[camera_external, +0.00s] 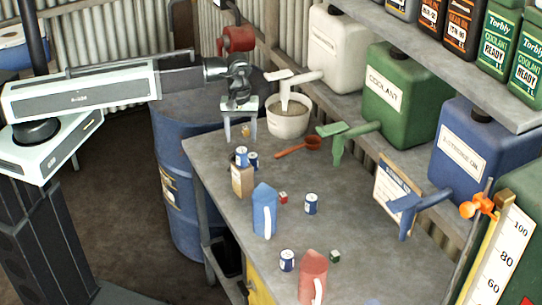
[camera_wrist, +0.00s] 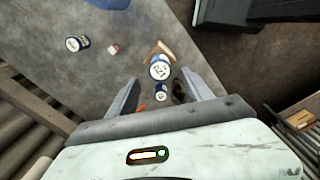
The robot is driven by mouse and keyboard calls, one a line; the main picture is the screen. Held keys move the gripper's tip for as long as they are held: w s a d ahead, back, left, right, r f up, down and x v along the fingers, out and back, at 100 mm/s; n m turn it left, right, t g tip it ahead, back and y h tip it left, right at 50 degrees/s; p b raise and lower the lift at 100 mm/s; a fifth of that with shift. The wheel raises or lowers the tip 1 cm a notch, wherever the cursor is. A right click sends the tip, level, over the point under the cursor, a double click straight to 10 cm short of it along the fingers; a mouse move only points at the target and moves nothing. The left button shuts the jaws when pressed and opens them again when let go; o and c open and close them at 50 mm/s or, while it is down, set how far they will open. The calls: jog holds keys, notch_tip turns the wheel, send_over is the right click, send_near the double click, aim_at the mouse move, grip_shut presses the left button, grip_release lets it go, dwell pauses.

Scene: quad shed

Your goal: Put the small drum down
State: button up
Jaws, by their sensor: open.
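Several small blue-and-white cans, drum-like in shape, are in view; I cannot tell which is the small drum. Two stand close together, one can (camera_external: 241,154) and another can (camera_external: 253,160), just behind a brown carton (camera_external: 242,181) at the bench's left end. In the wrist view a larger-looking can (camera_wrist: 159,67) and a smaller-looking can (camera_wrist: 161,92) show between the fingers. My gripper (camera_external: 241,136) is open, pointing down above and behind this pair, holding nothing visible. Another can (camera_external: 311,204) stands mid-bench, also in the wrist view (camera_wrist: 77,44), and one can (camera_external: 287,260) nearer the front.
The grey bench (camera_external: 355,250) also holds a blue jug (camera_external: 264,212), a red jug (camera_external: 312,276), a red cube (camera_external: 283,197), a green cube (camera_external: 334,256), a red ladle (camera_external: 297,149) and a white bucket (camera_external: 288,121). A large blue drum (camera_external: 180,160) stands left. Bare bench lies mid-right.

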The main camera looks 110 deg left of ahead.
aim_at(241, 151)
notch_tip(241, 151, up, 4)
jog(key=shift+f+p, duration=0.1)
jog(key=shift+p, duration=1)
jog(key=d+m, duration=2.1)
jog(key=d, duration=1.3)
jog(key=shift+d+m, duration=0.25)
jog(key=shift+m, duration=0.05)
